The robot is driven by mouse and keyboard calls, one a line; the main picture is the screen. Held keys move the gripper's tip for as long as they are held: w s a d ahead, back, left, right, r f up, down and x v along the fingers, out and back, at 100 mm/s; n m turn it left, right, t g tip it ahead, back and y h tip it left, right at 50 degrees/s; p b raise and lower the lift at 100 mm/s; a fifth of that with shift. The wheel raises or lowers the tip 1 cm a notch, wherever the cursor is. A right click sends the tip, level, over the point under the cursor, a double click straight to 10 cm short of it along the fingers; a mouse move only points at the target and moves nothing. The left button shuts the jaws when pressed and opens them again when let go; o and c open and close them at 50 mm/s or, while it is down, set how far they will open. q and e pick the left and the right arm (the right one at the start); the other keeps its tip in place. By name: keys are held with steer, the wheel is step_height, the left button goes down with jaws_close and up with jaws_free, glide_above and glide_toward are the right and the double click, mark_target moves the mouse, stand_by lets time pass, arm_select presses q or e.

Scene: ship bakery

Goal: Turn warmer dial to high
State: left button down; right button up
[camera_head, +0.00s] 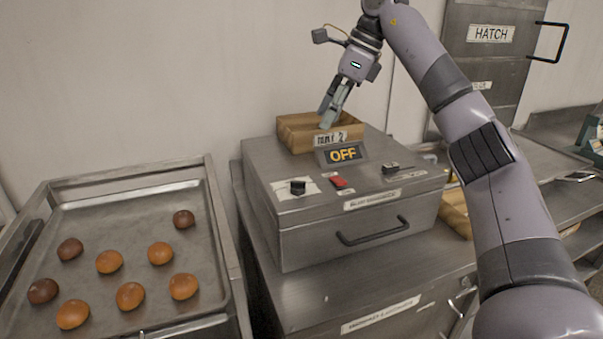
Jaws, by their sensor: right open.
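The warmer (355,222) is a grey metal box with a front drawer handle, standing on a metal counter. Its display (342,154) reads OFF. A black round dial (297,187) sits on a white label at the left of its top. A red switch (338,182) is right of the dial, and a small dark control (390,168) is further right. I cannot read the dial's setting. My right gripper (331,112) is open and points down above the wooden box at the back of the warmer, apart from the dial. My left gripper is not in view.
A wooden box (297,133) with a label stands on the warmer's back. A metal tray (190,232) with several buns (109,262) lies at left. A hatch (492,60) with a black handle is at back right. The space above the dial is clear.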

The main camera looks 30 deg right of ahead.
mark_target(300, 182)
steer(key=x, duration=1.7)
steer(key=shift+s+d+f+p, duration=0.15)
steer(key=shift+s+p, duration=0.1)
steer(key=shift+p, duration=0.15)
jaws_close()
